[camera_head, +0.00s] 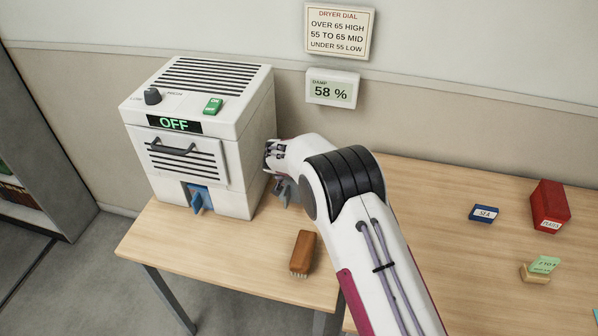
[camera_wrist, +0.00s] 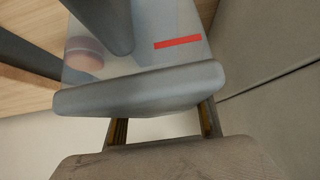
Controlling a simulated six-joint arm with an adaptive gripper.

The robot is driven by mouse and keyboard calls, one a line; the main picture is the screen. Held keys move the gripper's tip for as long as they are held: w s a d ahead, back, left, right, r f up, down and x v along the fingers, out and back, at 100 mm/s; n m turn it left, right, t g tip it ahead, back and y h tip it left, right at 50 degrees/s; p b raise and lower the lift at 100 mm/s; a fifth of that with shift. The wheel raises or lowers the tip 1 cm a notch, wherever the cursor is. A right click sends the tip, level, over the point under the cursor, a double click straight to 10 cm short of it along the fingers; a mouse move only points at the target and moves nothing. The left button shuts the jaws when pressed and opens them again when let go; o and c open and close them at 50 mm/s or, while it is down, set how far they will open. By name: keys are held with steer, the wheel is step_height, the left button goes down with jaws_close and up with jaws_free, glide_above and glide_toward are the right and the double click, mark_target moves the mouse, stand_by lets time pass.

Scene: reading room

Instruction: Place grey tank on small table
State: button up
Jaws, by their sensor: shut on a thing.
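My gripper (camera_head: 284,188) is just right of the white dryer, partly hidden behind my arm. It is shut on what appears to be the grey tank, a pale grey, partly see-through body (camera_wrist: 170,20) with a red line and a round pinkish part, seen close up in the wrist view. The exact grip is hard to make out. In the head view the tank cannot be told apart from my gripper. A wooden table (camera_head: 230,245) bears the dryer; a second wooden top (camera_head: 430,200) extends to the right. Which is the small table is unclear.
The dryer (camera_head: 197,140) reads OFF and has a blue part (camera_head: 197,198) in its front opening. A brown brush (camera_head: 303,253) lies in front of my gripper. A blue box (camera_head: 484,213), red box (camera_head: 550,206) and card holder (camera_head: 540,269) stand at right.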

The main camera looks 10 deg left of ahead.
steer(key=shift+f, duration=0.1)
steer(key=shift+f, duration=1.75)
steer(key=shift+f, duration=0.1)
steer(key=o, duration=1.2)
steer(key=shift+v, duration=1.15)
step_height(320, 180, up, 7)
glide_above(290, 194)
steer(key=w, duration=0.4)
steer(key=shift+a, duration=0.25)
